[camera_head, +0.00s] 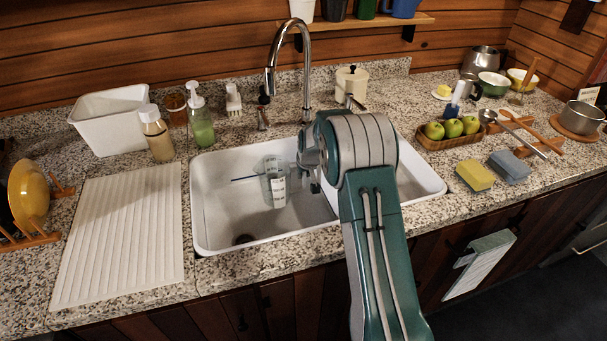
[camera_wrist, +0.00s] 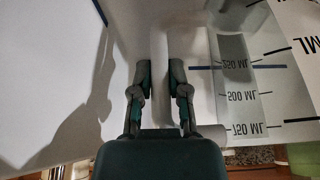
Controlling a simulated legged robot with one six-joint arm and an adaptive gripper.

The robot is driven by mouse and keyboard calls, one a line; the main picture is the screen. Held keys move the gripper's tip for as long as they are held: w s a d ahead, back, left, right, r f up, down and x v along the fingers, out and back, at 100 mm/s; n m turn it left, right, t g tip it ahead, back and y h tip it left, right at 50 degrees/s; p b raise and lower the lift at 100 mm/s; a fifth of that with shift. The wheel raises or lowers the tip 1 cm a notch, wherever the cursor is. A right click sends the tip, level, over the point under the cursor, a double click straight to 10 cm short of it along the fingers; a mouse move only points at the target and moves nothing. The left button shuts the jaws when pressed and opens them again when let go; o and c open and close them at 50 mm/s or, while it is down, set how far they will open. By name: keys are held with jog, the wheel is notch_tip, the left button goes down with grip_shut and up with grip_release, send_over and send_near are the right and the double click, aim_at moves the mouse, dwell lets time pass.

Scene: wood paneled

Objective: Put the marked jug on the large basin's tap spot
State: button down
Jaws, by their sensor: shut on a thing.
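The marked jug (camera_head: 273,182) is clear, with dark volume marks. In the head view it looks upright in or just above the large basin (camera_head: 215,215), left of my arm; its base height is hard to judge. In the wrist view the jug (camera_wrist: 240,95) stands to the right, its marks inverted. My gripper (camera_wrist: 164,75) is shut on a pale upright strip beside the jug, which looks like its handle. The tap (camera_head: 272,75) arches above the basin's back edge. A thin dark blue line (camera_head: 244,179) shows left of the jug. No distinct tap spot can be made out.
The second basin (camera_head: 420,180) lies right of my arm. A ribbed drainboard (camera_head: 120,235) is at left. A soap bottle (camera_head: 200,118) and a beige bottle (camera_head: 156,135) stand behind the basin's left side. Sponges (camera_head: 475,176) lie at right. The large basin's left half looks clear.

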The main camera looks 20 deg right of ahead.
jog(key=shift+d+f, duration=0.15)
jog(key=shift+d, duration=0.45)
jog(key=c, duration=0.6)
grip_release()
jog(key=shift+a, duration=0.5)
